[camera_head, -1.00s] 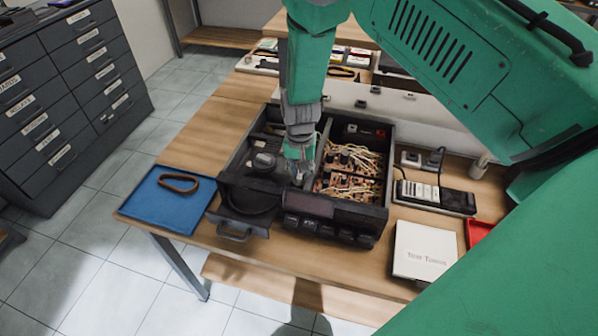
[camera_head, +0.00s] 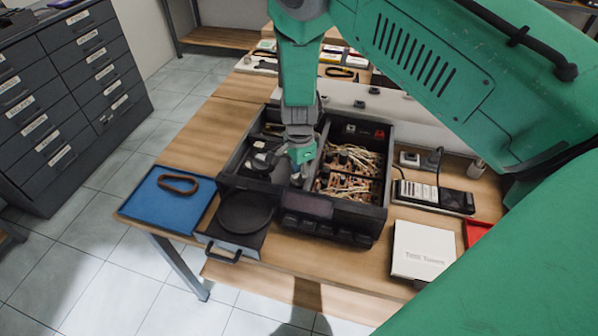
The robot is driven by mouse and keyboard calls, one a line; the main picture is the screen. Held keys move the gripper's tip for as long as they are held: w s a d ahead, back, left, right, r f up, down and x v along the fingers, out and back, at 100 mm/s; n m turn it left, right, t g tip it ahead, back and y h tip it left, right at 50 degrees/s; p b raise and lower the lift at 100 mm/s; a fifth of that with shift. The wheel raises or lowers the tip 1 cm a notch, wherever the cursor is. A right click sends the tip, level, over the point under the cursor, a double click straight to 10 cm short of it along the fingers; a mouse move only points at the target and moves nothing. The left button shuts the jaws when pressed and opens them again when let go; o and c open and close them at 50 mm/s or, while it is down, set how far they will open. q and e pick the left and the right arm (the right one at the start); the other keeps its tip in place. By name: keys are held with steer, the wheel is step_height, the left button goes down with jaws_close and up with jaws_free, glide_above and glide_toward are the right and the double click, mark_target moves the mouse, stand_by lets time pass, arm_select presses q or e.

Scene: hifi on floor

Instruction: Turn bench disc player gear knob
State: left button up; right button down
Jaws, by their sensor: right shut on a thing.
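The open disc player (camera_head: 383,205) sits on the wooden bench, its inside exposed from above. My right gripper (camera_head: 299,176) reaches down into it from above, left of the wired circuit boards. It is shut on the gear knob, which the fingers mostly hide. The disc tray (camera_head: 232,243) with a dark round platter (camera_head: 245,212) sticks out of the player's front at left, with a handle on its front. My left gripper is not in view.
A blue mat (camera_head: 160,205) with a brown belt (camera_head: 178,184) lies left of the player. A white box (camera_head: 422,250), a power strip (camera_head: 435,197) and a red tray (camera_head: 478,231) are to the right. Bare bench (camera_head: 205,140) shows behind the mat.

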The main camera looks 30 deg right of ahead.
mark_target(297, 174)
steer(key=m, duration=0.5)
steer(key=shift+a+m, duration=0.15)
steer(key=shift+m, duration=0.25)
stand_by(0.4)
steer(key=c, duration=1.6)
jaws_free()
steer(key=shift+o, duration=0.2)
steer(key=shift+w+f, duration=0.1)
steer(key=shift+w, duration=0.05)
steer(key=shift+m, duration=0.3)
steer(key=shift+r, duration=0.25)
step_height(297, 174, up, 12)
steer(key=shift+f, duration=0.2)
